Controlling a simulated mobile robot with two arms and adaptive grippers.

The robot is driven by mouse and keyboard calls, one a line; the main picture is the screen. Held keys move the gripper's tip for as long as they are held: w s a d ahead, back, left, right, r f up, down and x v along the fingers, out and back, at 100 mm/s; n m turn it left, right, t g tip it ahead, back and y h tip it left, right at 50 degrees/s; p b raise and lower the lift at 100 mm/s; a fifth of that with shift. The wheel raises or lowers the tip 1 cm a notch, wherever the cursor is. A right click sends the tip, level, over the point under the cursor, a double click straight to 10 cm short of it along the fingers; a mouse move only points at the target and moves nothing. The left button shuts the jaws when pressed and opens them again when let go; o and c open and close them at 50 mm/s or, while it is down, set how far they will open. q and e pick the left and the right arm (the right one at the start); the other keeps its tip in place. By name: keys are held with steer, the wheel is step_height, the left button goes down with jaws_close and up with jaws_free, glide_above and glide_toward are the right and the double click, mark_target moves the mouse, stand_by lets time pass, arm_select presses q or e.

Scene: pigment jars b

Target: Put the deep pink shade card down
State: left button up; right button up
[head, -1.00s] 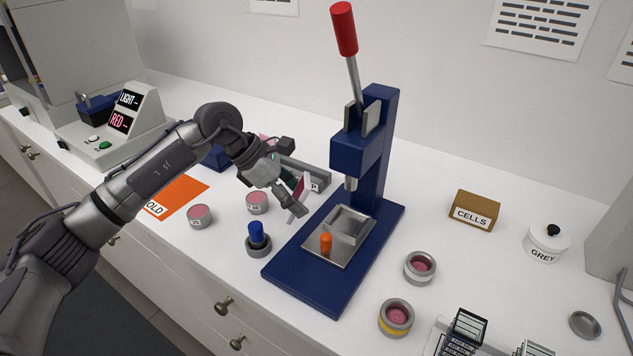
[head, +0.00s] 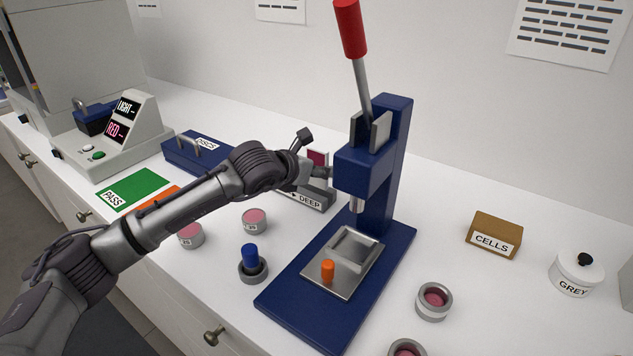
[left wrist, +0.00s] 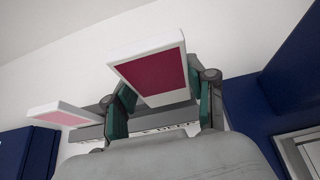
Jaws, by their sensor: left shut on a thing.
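The deep pink shade card (head: 318,157) has a white border and shows above the grey rack (head: 306,201), whose front reads "DEEP". In the left wrist view, the card's deep pink face (left wrist: 150,76) stands tilted between the teal finger pads. My left gripper (head: 320,172) is shut on it, and the grey rack (left wrist: 88,133) lies behind the fingers there. I cannot tell whether the card's lower edge touches the rack. A pale pink card (left wrist: 62,117) shows at the rack's left end in the wrist view. My right gripper is not in view.
The blue press (head: 384,180) with its red-topped lever stands just right of the gripper. A blue case (head: 190,155) stands to the left. Pink jars (head: 254,221) and a blue-knobbed piece (head: 251,259) stand in front. A CELLS box (head: 494,237) is at right.

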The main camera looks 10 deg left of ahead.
mark_target(316, 182)
arm_select(q)
step_height(316, 182, down, 4)
steer(key=shift+r+p, duration=0.15)
steer(key=shift+p, duration=0.15)
steer(key=o, duration=1)
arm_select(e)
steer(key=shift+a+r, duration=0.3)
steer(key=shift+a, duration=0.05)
arm_select(q)
steer(key=shift+s+a, duration=0.15)
steer(key=shift+s, duration=0.35)
steer(key=b+v, duration=0.2)
steer(key=v, duration=0.9)
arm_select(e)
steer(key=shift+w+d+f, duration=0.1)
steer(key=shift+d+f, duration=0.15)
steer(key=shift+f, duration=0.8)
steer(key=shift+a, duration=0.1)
